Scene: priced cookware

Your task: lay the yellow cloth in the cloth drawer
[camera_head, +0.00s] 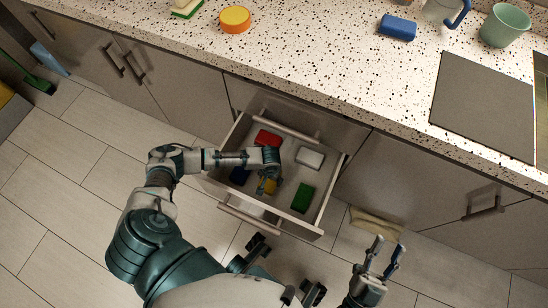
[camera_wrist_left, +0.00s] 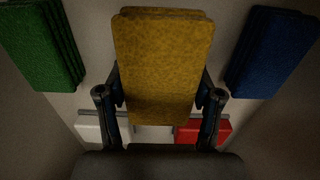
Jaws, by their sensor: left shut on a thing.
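The yellow cloth (camera_head: 271,187) is a folded thick pad inside the open cloth drawer (camera_head: 331,201). My left gripper (camera_head: 267,179) reaches down into the drawer and is shut on it. In the left wrist view the yellow cloth (camera_wrist_left: 162,65) stands between the two fingers (camera_wrist_left: 160,95), which press its sides. Whether its lower edge touches the drawer floor cannot be told. My right gripper (camera_head: 390,246) is open and empty, outside the drawer at the lower right.
Folded red (camera_head: 267,138), white (camera_head: 309,158), green (camera_head: 302,198) and blue (camera_head: 239,175) cloths lie around the yellow one in the drawer.

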